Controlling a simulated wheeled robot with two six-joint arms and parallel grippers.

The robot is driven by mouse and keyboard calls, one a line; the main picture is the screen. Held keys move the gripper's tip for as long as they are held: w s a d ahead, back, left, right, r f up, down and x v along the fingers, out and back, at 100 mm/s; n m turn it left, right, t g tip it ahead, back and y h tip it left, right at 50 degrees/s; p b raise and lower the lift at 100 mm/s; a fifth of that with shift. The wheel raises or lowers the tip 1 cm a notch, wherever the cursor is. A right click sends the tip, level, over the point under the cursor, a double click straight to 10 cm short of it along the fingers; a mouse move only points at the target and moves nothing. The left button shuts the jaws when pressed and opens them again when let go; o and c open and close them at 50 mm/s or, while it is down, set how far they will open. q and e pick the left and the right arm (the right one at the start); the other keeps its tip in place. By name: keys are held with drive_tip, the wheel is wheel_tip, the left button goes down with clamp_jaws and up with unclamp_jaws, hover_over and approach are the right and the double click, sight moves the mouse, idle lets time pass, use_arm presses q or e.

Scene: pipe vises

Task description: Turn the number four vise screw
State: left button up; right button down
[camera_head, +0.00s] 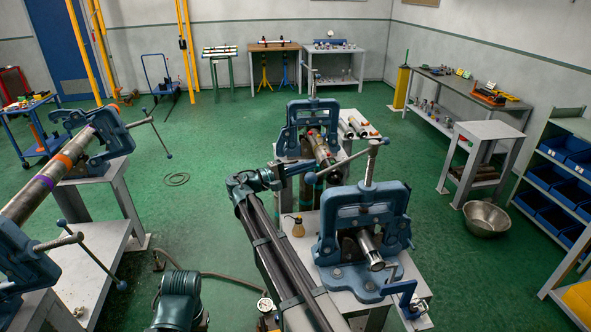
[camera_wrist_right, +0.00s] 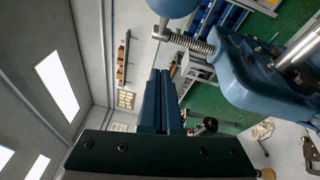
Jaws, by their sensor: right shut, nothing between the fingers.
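No numbers are readable on the vises. A blue vise (camera_head: 365,235) stands at front right, gripping a short steel pipe; its upright screw (camera_head: 370,165) carries a slanted bar handle (camera_head: 345,163). Another blue vise (camera_head: 312,125) stands behind it with a pipe and an upright screw (camera_head: 313,85). Two more blue vises (camera_head: 95,140) hold a long banded pipe at left. My right gripper (camera_head: 284,174) is left of the front vise's handle end, apart from it. In the right wrist view its fingers (camera_wrist_right: 161,74) are shut and empty, with a vise screw (camera_wrist_right: 188,40) close by at upper right. My left gripper is out of view.
A steel bowl (camera_head: 486,218) and a shelf with blue bins (camera_head: 570,165) are at right.

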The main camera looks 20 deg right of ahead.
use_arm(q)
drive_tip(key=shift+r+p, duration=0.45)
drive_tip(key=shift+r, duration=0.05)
use_arm(e)
drive_tip(key=s+d, duration=0.1)
drive_tip(key=d, duration=0.1)
drive_tip(key=s+d+r, duration=0.1)
drive_tip(key=s+d, duration=0.1)
drive_tip(key=shift+s+d, duration=0.15)
drive_tip(key=shift+s, duration=0.15)
drive_tip(key=shift+s, duration=0.1)
